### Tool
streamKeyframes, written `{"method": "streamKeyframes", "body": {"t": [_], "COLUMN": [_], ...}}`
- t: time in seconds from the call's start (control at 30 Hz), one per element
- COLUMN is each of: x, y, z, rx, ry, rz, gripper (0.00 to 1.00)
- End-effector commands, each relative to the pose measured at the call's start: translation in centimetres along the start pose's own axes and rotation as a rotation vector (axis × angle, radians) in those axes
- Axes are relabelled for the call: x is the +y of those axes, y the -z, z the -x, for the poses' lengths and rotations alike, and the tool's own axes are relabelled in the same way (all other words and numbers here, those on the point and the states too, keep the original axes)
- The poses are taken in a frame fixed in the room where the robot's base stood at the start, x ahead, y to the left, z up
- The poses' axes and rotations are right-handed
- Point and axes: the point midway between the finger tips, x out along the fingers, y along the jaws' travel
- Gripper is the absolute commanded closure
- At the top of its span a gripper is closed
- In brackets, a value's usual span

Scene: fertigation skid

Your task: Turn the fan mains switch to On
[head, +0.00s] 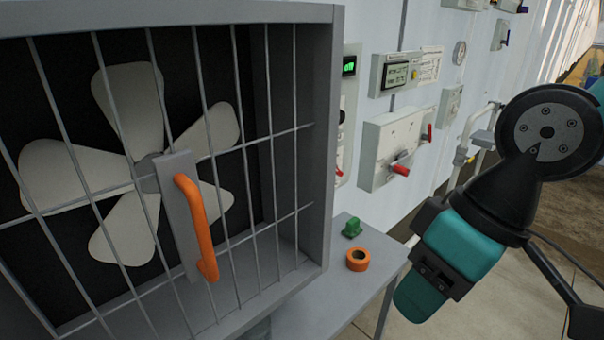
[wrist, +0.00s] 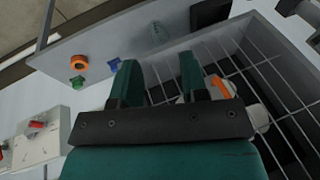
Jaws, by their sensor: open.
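One red handle (head: 400,170) sticks out of a white box (head: 380,152) on the wall. Another red handle (head: 338,172) is on a narrow panel (head: 348,130), partly hidden by the fan housing. I cannot read which one is the fan mains switch. A white box with a red handle (wrist: 38,124) also shows at the left of the wrist view. My gripper (head: 414,305) points down in front of the bench, apart from the switches. In the wrist view its two teal fingers (wrist: 157,80) are spread and nothing is between them.
The fan housing (head: 325,120) stands at left with a barred front and an orange handle (head: 196,225). A grey bench (head: 320,300) holds an orange ring (head: 358,259) and a green part (head: 352,227). Meters (head: 395,75) hang above the white box. Pipes (head: 485,138) run at right.

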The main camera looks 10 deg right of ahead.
Motion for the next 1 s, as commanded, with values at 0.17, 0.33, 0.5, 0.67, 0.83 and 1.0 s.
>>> {"method": "streamKeyframes", "body": {"t": [0.17,0.33,0.5,0.67,0.83,1.0], "x": [6.9,14.9,22.0,24.6,26.5,30.0], "y": [-0.1,-0.4,1.2,6.5,12.6,17.0], "z": [-6.9,-12.8,-17.8,-18.6,-17.2,-13.5], "rx": [0.038,0.091,0.178,0.355,0.627,0.953], "ry": [-0.092,-0.210,-0.259,-0.210,-0.214,-0.385], "rz": [-0.174,-0.316,-0.250,0.054,0.411,0.717], "gripper": [0.59,0.59,0.59,0.59,0.59,0.59]}}
